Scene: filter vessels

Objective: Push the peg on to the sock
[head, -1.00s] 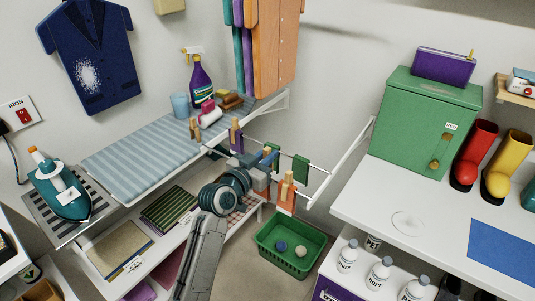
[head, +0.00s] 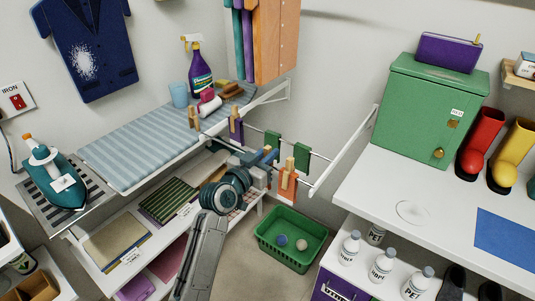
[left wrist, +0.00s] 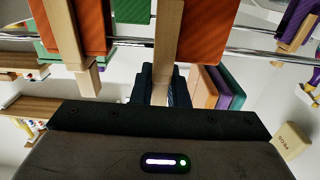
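An orange sock (head: 289,188) hangs on the front rod of the wall rack, with light wooden pegs (head: 291,164) at its top. In the left wrist view, one peg (left wrist: 168,30) stands in front of orange cloth at the centre, and another peg (left wrist: 63,30) is at the left. My left gripper (head: 268,158) is beside the orange sock. Its dark fingers (left wrist: 162,88) show in the left wrist view, closed around the lower end of the central peg. How deep that peg sits on the sock is hard to tell. My right gripper is out of view.
Green socks (head: 302,156) and a purple sock (head: 236,128) hang close by on the rods. A green basket (head: 290,258) with balls stands below. The striped ironing board (head: 140,150) is left, and a white counter (head: 390,205) with a green box (head: 430,110) is right.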

